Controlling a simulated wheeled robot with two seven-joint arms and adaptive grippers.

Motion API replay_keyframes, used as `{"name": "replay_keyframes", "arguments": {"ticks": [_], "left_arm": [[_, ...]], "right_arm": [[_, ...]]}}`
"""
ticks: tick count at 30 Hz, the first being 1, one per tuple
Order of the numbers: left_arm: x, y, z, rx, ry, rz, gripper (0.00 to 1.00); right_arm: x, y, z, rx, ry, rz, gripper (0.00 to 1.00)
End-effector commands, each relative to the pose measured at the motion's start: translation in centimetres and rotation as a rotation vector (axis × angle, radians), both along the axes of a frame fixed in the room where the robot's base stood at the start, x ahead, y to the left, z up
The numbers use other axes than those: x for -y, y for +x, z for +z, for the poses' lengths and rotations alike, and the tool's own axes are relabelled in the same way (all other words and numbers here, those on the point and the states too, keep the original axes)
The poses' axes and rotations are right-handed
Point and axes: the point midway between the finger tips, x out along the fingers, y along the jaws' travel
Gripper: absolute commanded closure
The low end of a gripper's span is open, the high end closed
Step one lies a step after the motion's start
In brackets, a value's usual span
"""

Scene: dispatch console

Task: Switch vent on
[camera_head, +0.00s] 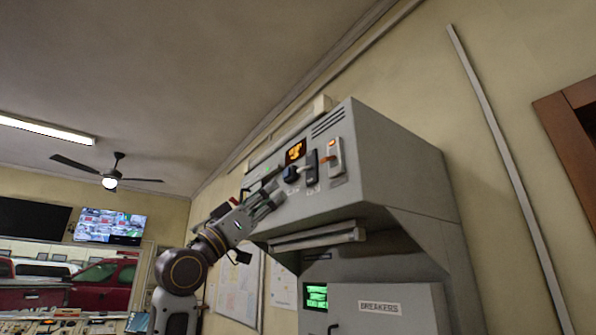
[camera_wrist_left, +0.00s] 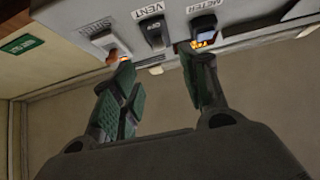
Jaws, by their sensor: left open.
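The vent switch (camera_wrist_left: 153,34) is a small black rocker under a white VENT label (camera_wrist_left: 147,10) in the left wrist view. A pale marking on it is too small to read surely, and it shows no orange glow. My left gripper (camera_wrist_left: 160,62) is open and empty, its green-padded fingers on either side of the switch's line and apart from the rocker. In the head view my left gripper (camera_head: 264,198) is at the left part of the grey console's (camera_head: 340,200) sloped face and hides some controls there. My right gripper is not in view.
Beside the vent switch are an orange-lit switch under the METER label (camera_wrist_left: 203,35) and another orange-lit switch (camera_wrist_left: 113,50). A BREAKERS cabinet (camera_head: 380,308) stands beneath.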

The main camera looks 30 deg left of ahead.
Motion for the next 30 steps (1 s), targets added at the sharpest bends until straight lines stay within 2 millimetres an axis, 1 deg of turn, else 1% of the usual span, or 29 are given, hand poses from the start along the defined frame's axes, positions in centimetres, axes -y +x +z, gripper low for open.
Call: {"name": "replay_keyframes", "arguments": {"ticks": [1, 6, 30], "left_arm": [[0.2, 0.3, 0.6, 0.000, -0.001, -0.002, 0.55], [0.6, 1.4, 1.8, 0.000, 0.000, -0.001, 0.55], [2.8, 6.6, 7.5, 0.000, 0.000, -0.001, 0.55]], "right_arm": [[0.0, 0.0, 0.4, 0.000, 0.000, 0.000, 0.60], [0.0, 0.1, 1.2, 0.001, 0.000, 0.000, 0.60], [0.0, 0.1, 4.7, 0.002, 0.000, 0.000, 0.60]]}}
